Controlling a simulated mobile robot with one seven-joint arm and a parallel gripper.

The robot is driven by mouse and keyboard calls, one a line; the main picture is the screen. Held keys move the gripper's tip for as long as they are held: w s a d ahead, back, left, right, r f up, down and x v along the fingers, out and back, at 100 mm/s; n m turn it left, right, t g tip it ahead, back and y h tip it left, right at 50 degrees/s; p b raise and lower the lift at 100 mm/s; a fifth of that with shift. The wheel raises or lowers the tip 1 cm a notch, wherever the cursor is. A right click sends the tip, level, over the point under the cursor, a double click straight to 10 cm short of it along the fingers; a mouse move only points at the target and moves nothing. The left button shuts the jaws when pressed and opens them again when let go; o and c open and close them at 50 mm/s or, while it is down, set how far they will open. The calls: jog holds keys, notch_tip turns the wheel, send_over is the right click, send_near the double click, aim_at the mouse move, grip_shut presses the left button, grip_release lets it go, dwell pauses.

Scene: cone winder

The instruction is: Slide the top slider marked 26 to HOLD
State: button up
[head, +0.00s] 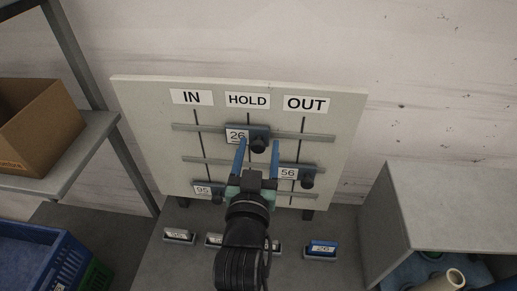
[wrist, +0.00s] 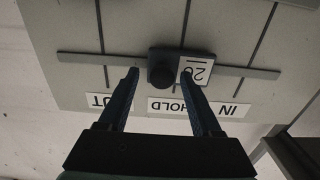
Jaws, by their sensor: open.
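The slider marked 26 (head: 236,135) sits on the top rail of a pale upright board. Its plate lies across the HOLD line, and its dark round knob (head: 259,146) is a little to the OUT side of that line. The wrist view shows the slider (wrist: 194,69) upside down, with the knob (wrist: 161,77) beside its label. The HOLD label (head: 247,100) is above it. My gripper (head: 258,143) is open; in the wrist view its fingertips (wrist: 160,72) appear on either side of the knob. I cannot tell whether they touch it or how deep they reach.
Slider 56 (head: 288,173) is on the middle rail near OUT, and slider 95 (head: 203,190) on the bottom rail near IN. Several labelled blocks, one blue (head: 321,249), lie on the table before the board. A shelf with a cardboard box (head: 40,128) is left; a grey unit (head: 440,205) is right.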

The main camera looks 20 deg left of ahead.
jog(key=shift+s+f, duration=0.1)
jog(key=shift+s, duration=0.2)
jog(key=b+v, duration=0.4)
jog(key=v, duration=0.8)
jog(key=shift+s, duration=0.2)
jog(key=shift+d, duration=0.1)
jog(key=d+r+m+t+h, duration=0.1)
jog(key=d+r+t, duration=0.2)
jog(key=r, duration=0.9)
jog(key=d+r+m+t+h, duration=0.1)
jog(key=d+r, duration=0.4)
jog(key=r, duration=0.8)
jog(key=d+r+m+t+h, duration=0.1)
jog(key=d+r+t+h, duration=0.2)
jog(key=r, duration=1)
jog(key=d+t, duration=0.1)
jog(key=t, duration=0.2)
jog(key=shift+w+d+r, duration=0.15)
jog(key=shift+d, duration=0.25)
